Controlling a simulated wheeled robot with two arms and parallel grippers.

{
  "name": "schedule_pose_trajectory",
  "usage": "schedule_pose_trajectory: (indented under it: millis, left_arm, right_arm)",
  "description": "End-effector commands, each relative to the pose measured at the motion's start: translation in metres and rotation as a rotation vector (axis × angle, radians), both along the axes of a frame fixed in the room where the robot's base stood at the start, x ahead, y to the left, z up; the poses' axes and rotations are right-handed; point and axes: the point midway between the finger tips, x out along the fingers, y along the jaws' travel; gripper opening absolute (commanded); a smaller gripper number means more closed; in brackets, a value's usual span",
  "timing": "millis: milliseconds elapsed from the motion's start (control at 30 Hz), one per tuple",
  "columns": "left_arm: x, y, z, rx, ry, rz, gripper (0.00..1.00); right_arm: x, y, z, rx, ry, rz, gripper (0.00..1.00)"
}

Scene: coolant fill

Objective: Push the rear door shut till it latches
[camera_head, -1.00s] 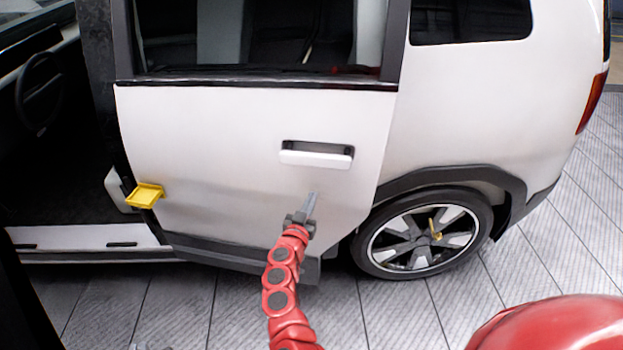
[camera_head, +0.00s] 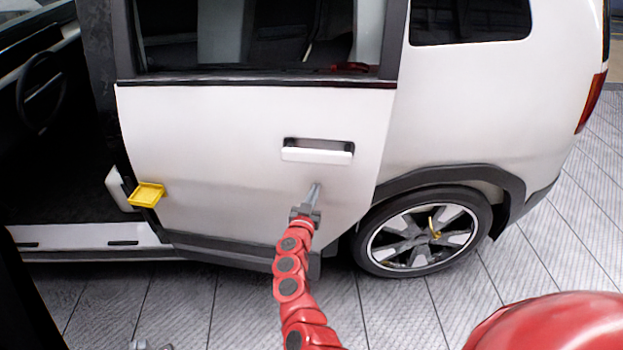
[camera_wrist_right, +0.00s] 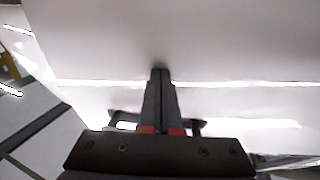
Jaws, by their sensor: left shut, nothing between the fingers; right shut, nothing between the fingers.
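The white rear door (camera_head: 225,150) stands on the car's side in the head view, with its pale handle (camera_head: 318,155) in a dark recess. Its rear edge lies close to the rear body panel; whether it is flush is unclear. My right gripper (camera_head: 314,192), on the red arm, is shut and empty, its tips at the door skin below the handle. In the right wrist view its shut fingers (camera_wrist_right: 159,80) reach the white door surface; exact contact is hard to tell. A small grey part of my left gripper (camera_head: 150,346) shows at the bottom edge, shut, mostly cut off.
A yellow bracket (camera_head: 147,194) sticks out by the door's lower front edge. The front doorway is open, showing a steering wheel (camera_head: 42,90). The rear wheel (camera_head: 422,232) is right of the door. Paved floor (camera_head: 400,310) lies in front.

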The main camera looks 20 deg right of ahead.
Motion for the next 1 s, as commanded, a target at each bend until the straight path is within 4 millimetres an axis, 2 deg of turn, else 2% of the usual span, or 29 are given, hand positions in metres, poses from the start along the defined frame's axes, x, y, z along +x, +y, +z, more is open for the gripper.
schedule_pose_trajectory:
  millis: [467, 1000]
  left_arm:
    - [0.0, 0.0, 0.001, 0.0, 0.0, 0.0, 0.0]
    - [0.0, 0.0, 0.005, 0.0, 0.0, 0.0, 0.0]
  right_arm:
    - [0.003, -0.002, 0.0, -0.001, 0.001, 0.006, 0.0]
    - [0.026, -0.016, 0.001, -0.002, 0.0, 0.049, 0.0]
